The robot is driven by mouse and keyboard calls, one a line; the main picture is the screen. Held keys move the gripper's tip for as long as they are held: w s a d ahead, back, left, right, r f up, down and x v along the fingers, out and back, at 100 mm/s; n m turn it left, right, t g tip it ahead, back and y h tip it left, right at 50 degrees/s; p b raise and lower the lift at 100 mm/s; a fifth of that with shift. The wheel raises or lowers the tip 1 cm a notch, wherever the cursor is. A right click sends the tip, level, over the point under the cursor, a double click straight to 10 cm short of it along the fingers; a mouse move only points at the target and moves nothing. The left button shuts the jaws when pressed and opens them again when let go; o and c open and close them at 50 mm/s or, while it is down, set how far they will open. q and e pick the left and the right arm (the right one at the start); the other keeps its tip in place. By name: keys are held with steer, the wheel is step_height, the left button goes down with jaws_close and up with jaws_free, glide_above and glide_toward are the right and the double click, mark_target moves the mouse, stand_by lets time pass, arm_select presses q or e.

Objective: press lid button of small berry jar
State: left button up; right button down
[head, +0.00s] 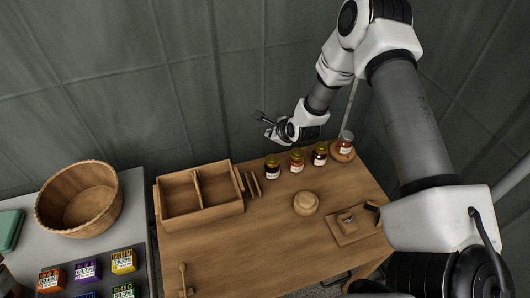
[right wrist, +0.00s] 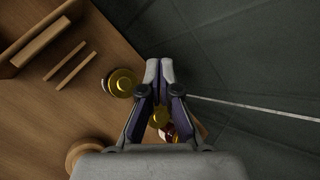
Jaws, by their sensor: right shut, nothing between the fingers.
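Several small jars stand in a row at the back of the wooden table: a dark jar with a gold lid (head: 272,168), a red jar (head: 297,161) and another dark jar (head: 320,154). Which one is the small berry jar I cannot tell; the labels are too small to read. My right gripper (head: 264,118) is shut and empty, above and behind the row in the head view. In the right wrist view its fingers (right wrist: 160,72) are together, to the right of one gold lid (right wrist: 122,82), and partly cover other jars. My left gripper is not in view.
An amber jar (head: 346,144) stands on a round wooden base at the back right. A divided wooden box (head: 200,215) is left of the jars, with wooden slats between. A round wooden piece (head: 306,203) and a wooden board (head: 345,238) lie in front. The wall is close behind.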

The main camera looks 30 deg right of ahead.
steer(key=s+r, duration=0.2)
steer(key=s, duration=0.1)
steer(key=b, duration=0.2)
glide_above(273, 160)
steer(key=f, duration=0.5)
steer(key=shift+w+f, duration=0.3)
steer(key=shift+f, duration=0.05)
steer(key=f+b, duration=0.2)
steer(key=s+f+b, duration=0.1)
steer(key=shift+f+b, duration=0.35)
steer(key=shift+f, duration=0.05)
steer(key=shift+w+f, duration=0.15)
steer(key=shift+f, duration=0.2)
steer(key=shift+w+f+b, duration=0.15)
steer(key=shift+b, duration=0.15)
steer(key=shift+s+r, duration=0.25)
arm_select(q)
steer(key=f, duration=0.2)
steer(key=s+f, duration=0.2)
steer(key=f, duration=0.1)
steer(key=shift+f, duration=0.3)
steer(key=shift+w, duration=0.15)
arm_select(e)
steer(key=shift+w+f, duration=0.15)
